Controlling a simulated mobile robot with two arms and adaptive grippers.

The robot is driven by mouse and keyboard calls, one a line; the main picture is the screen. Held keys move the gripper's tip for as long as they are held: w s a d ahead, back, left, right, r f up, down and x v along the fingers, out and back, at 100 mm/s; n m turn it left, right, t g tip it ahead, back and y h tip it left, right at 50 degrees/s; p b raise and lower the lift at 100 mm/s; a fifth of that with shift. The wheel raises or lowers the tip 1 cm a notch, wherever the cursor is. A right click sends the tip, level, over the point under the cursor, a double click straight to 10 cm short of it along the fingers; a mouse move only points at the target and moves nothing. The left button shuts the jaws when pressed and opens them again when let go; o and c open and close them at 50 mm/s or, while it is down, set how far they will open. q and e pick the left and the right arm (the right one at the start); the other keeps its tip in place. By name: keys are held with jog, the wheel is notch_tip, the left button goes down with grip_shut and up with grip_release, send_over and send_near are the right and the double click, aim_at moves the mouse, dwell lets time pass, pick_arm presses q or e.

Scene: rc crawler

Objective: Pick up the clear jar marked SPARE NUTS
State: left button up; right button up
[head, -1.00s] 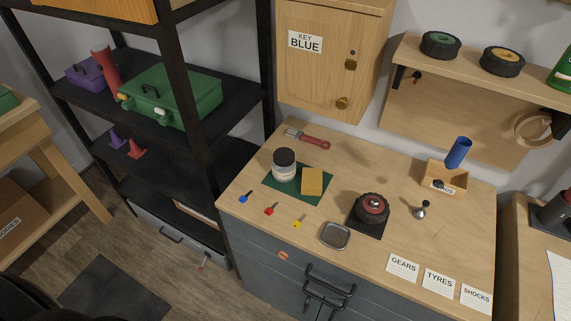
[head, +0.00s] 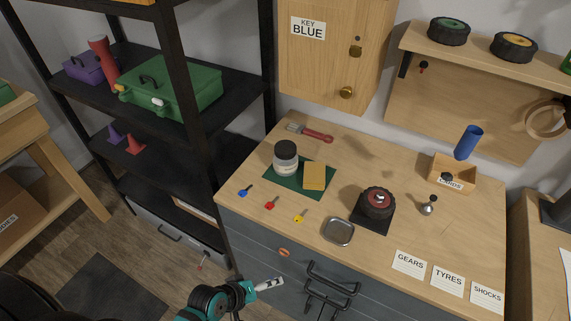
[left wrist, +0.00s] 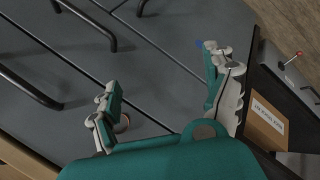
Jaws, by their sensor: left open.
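The clear jar (head: 286,169) with a dark lid stands upright at the back left of the green mat (head: 281,186) on the workbench. Its label is too small to read. My left gripper (head: 268,285) is low in front of the grey drawers, below the bench top and well apart from the jar. In the left wrist view my left gripper (left wrist: 163,78) is open and empty, with its fingers spread before the drawer fronts. The jar does not show in that view. My right gripper is not in view.
Blue, red and yellow keys (head: 271,203) lie in front. A red-handled tool (head: 310,133) lies behind. Drawer handles (head: 330,285) stick out near my left gripper. A black shelf rack (head: 185,90) stands left.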

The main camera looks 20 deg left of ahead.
aim_at(280, 155)
pick_arm(q)
jog(key=w+d+r+n+t+h, duration=0.1)
jog(key=w+r+n+t, duration=0.1)
jog(key=w+r+n, duration=0.3)
jog(key=r+n+t+h+b, duration=0.1)
jog(key=r+n+t, duration=0.1)
jog(key=r, duration=0.5)
jog(key=w+d+r+n+t+h, duration=0.1)
jog(key=w+r+n+t+h, duration=0.2)
jog(key=r, duration=0.4)
jog(key=w+a+r+n+t+y, duration=0.1)
jog(key=a+n, duration=0.1)
jog(key=n, duration=0.3)
jog(key=w+a+r+n+t+y, duration=0.1)
jog(key=w+a+r+n+y, duration=0.1)
jog(key=n, duration=0.3)
jog(key=w+a+r+n+t+y, duration=0.1)
jog(key=w+a+n+t+y, duration=0.1)
jog(key=a+n, duration=0.2)
jog(key=shift+r+n, duration=0.4)
jog(key=shift+n, duration=0.7)
jog(key=p+x, duration=0.2)
jog(key=x, duration=0.9)
jog(key=shift+a, duration=0.15)
jog(key=x, duration=0.6)
jog(key=shift+w+a+r, duration=0.1)
jog(key=shift+w+r, duration=0.1)
jog(key=shift+c, duration=0.7)
jog(key=c, duration=1.2)
